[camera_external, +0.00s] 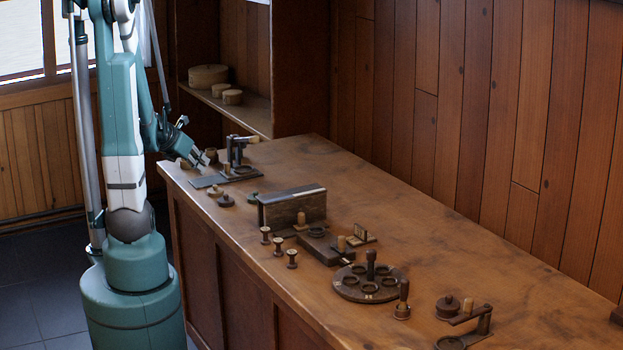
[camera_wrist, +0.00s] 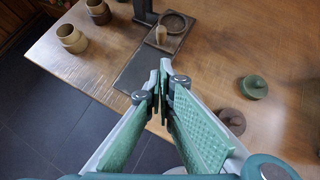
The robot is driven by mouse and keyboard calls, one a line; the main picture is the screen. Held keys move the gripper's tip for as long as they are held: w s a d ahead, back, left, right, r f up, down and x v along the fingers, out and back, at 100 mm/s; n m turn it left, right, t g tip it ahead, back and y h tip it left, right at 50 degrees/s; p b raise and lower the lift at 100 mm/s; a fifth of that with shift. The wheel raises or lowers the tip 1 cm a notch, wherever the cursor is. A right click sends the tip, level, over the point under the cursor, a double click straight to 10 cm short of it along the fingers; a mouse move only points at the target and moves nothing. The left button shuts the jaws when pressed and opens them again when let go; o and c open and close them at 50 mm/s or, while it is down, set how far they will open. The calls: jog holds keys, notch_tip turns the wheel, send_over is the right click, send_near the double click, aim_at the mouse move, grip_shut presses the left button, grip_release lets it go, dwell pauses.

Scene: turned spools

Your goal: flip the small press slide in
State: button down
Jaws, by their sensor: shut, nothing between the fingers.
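The small press (camera_external: 238,153) stands at the far left end of the bench, with a dark post and a pale handle. Its post (camera_wrist: 145,10) shows cut off at the top of the wrist view. Beside it is the slide, a small dark plate with a round ring (camera_wrist: 174,24) and a pale upright knob (camera_wrist: 157,36). A flat dark strip (camera_wrist: 136,74) runs from it toward the bench edge. My gripper (camera_wrist: 162,76) is shut and empty, over the strip and short of the knob. In the external view my gripper (camera_external: 206,160) is just left of the press.
A green lidded piece (camera_wrist: 253,87) and a brown one (camera_wrist: 232,121) sit to the right. The bench edge is close. A dark block (camera_external: 292,207), spools and a round rack (camera_external: 345,291) stand farther along.

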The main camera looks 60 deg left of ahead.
jog(key=shift+p+v, duration=0.45)
jog(key=shift+v, duration=1.2)
jog(key=shift+w+d, duration=0.1)
jog(key=w+d+r+m+h, duration=0.1)
jog(key=w+d+r+m, duration=0.1)
jog(key=d+m, duration=0.8)
jog(key=w+d+r+m+h, duration=0.1)
jog(key=w+d+r+m, duration=0.2)
jog(key=d+m, duration=0.6)
jog(key=w+d+r+m+g+h, duration=0.1)
jog(key=w+d+m, duration=0.3)
jog(key=d+m, duration=0.6)
jog(key=shift+d+r+m+h, duration=0.2)
jog(key=shift+d+r, duration=0.15)
jog(key=shift+d, duration=0.45)
jog(key=shift+d+r+m+h, duration=0.1)
jog(key=shift+d+r+h, duration=0.2)
jog(key=shift+d, duration=0.5)
jog(key=s+d+r+m, duration=0.3)
jog(key=d+m, duration=0.7)
jog(key=m, duration=0.1)
jog(key=shift+s+d+m, duration=0.2)
jog(key=shift+s+m, duration=0.1)
jog(key=shift+m, duration=0.1)
